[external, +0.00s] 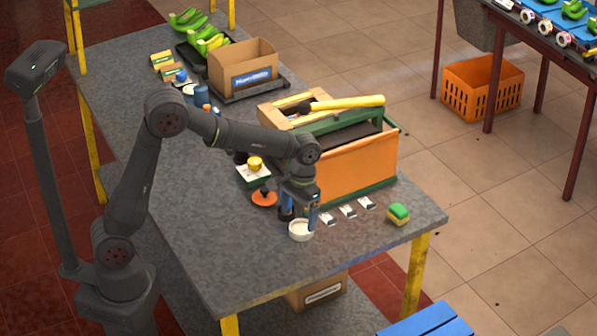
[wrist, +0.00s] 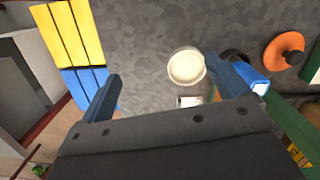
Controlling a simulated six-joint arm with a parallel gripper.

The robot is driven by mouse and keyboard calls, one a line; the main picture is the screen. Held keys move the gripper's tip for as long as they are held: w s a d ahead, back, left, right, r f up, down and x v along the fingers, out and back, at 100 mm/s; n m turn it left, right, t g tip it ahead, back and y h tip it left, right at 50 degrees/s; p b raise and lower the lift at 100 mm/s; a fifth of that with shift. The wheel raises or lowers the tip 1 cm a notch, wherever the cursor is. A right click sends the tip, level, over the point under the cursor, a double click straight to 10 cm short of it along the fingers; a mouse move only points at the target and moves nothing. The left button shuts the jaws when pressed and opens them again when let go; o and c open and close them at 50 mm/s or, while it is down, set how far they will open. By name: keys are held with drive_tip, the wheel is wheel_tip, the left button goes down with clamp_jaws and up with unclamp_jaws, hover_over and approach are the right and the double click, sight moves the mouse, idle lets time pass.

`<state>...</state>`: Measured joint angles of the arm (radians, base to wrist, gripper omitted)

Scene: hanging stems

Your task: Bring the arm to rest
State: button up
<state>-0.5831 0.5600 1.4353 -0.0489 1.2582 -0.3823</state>
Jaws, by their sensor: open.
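My gripper (external: 300,212) hangs pointing down near the front part of the grey table (external: 190,215). Its two blue fingers are apart, and I see nothing held between them. In the wrist view my gripper (wrist: 162,82) shows a finger on each side, with grey tabletop between. A small white round dish (external: 301,231) stands on the table just by the fingertips. It also shows in the wrist view (wrist: 186,67), near the right finger. I cannot tell whether a finger touches it.
An orange and green box (external: 350,165) with tools on top stands close to the right of my gripper. An orange disc with a dark knob (external: 264,197) lies left. A cardboard box (external: 242,66) stands farther back.

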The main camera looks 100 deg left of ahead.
drive_tip(key=a+f, duration=0.1)
drive_tip(key=a, duration=0.1)
drive_tip(key=a+f, duration=0.2)
drive_tip(key=a, duration=0.1)
drive_tip(key=shift+s+a+f, duration=0.25)
drive_tip(key=shift+s+a, duration=0.05)
drive_tip(key=shift+a, duration=0.05)
wheel_tip(320, 180, down, 2)
drive_tip(key=shift+f, duration=0.4)
idle(1.0)
